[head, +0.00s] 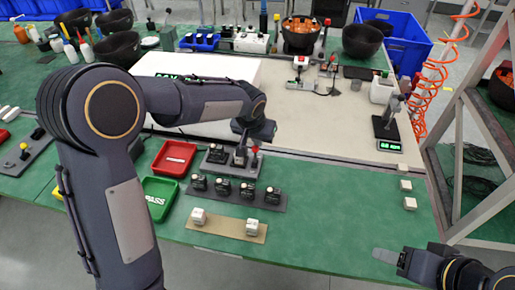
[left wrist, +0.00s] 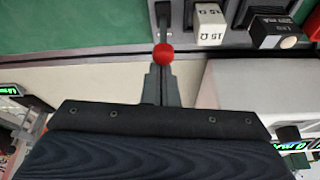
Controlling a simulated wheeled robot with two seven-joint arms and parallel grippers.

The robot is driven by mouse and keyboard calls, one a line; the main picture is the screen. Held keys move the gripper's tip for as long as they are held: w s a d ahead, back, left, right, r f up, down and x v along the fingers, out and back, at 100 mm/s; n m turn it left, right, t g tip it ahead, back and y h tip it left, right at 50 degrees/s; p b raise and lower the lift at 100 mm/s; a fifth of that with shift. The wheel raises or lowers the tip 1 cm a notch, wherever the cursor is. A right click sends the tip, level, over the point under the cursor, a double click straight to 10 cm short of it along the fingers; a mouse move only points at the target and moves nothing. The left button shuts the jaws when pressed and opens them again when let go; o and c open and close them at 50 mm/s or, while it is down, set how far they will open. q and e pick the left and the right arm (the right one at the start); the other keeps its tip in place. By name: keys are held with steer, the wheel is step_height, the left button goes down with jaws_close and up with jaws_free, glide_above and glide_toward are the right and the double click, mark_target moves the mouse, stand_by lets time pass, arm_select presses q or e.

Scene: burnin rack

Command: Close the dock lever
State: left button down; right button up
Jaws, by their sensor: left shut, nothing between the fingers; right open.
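The dock (head: 216,167) is a grey base on the green table, left of centre in the head view, with a black block and a white block on it. Its lever has a red ball knob (head: 254,150), which also shows in the left wrist view (left wrist: 163,54) at the end of a dark shaft. My left gripper (head: 240,150) is shut and empty over the dock, partly hidden by its own wrist. In the left wrist view its fingertips (left wrist: 160,68) are right at the red ball; I cannot tell whether they touch. My right gripper (head: 386,256) is open at the lower right, far from the dock.
A red tray (head: 174,158) and a green PASS tray (head: 160,194) lie left of the dock. A dark rack (head: 236,198) with several black units and a brown strip (head: 228,228) with two white cubes lie in front. Green table to the right is mostly clear.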

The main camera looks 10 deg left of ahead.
arm_select(q)
steer(key=s+t+b, duration=0.1)
steer(key=b, duration=0.3)
steer(key=s+f+t+b, duration=0.1)
steer(key=t+b, duration=0.1)
steer(key=b, duration=0.3)
steer(key=shift+f, duration=0.2)
steer(key=shift+s+r+p, duration=0.15)
steer(key=shift+r+p, duration=0.55)
steer(key=shift+r, duration=0.15)
steer(key=shift+w+f, duration=0.1)
steer(key=shift+w, duration=0.1)
steer(key=shift+r+p, duration=0.5)
steer(key=shift+r, duration=0.35)
arm_select(e)
step_height(320, 180, down, 8)
steer(key=shift+s+f, duration=0.15)
steer(key=shift+f, duration=0.05)
